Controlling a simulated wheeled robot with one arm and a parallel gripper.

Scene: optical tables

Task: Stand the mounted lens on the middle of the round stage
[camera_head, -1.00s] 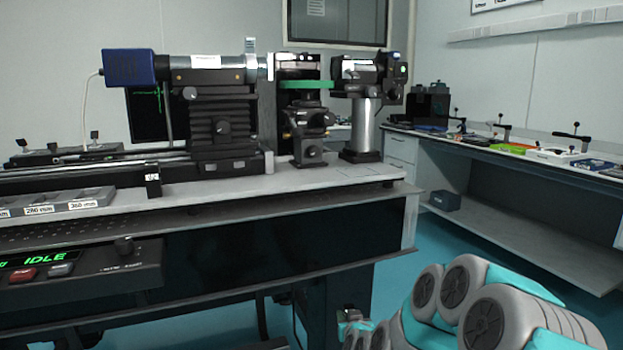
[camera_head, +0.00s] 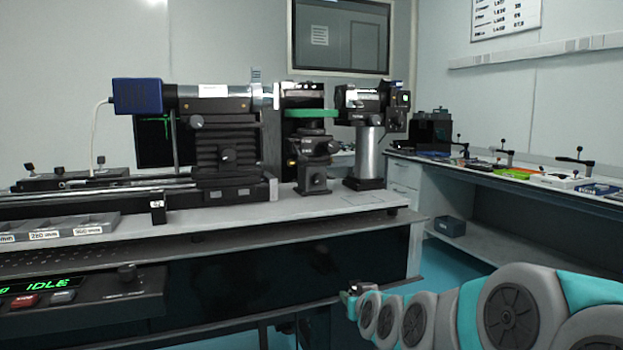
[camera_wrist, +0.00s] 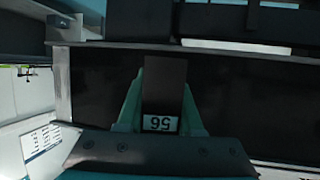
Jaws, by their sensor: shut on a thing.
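In the wrist view my gripper (camera_wrist: 164,82) is shut on a dark, flat-sided block with a white label reading 56 upside down (camera_wrist: 160,123); this looks like the mounted lens's mount, and no glass shows. In the head view the end of my arm (camera_head: 352,292) is low in front of the bench's right end, and what it holds is too small to make out. A green disc (camera_head: 311,113), apparently the round stage, is seen edge-on atop a black adjustable post on the bench. It lies above and beyond my gripper.
A blue-ended tube (camera_head: 137,97) on a black mount stands left of the disc, and a camera-like unit on a silver post (camera_head: 370,152) stands close right. Labelled trays (camera_head: 60,230) and an IDLE panel (camera_head: 75,290) are at front left. The bench's front right top (camera_head: 365,200) is clear.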

